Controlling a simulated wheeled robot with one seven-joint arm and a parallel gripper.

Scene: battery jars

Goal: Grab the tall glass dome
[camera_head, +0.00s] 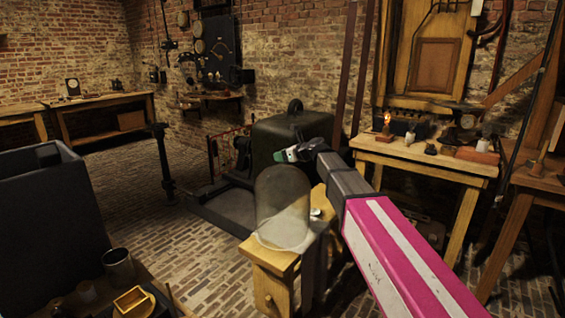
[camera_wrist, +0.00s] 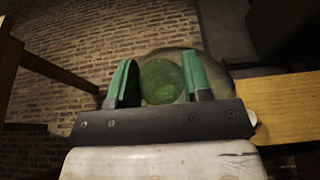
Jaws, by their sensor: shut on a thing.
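The tall glass dome (camera_head: 283,208) is clear with a rounded top and stands upright at the wooden stand (camera_head: 262,258) in the middle of the head view. I cannot tell whether its rim touches the stand's top. My gripper (camera_head: 284,155) is at the dome's top, reaching in from the right. In the wrist view, the green fingers of my gripper (camera_wrist: 158,72) are apart, with the dome (camera_wrist: 161,82) between and beyond them. The jaws are shut on the dome. The finger contact is partly hidden in the head view.
A wooden workbench (camera_head: 425,150) with a lit bulb (camera_head: 387,121) and small items stands at the right. A dark tank (camera_head: 45,225) is at the left. A metal cup (camera_head: 118,267) and a yellow box (camera_head: 134,302) are at the lower left. Brick floor (camera_head: 120,200) lies open between.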

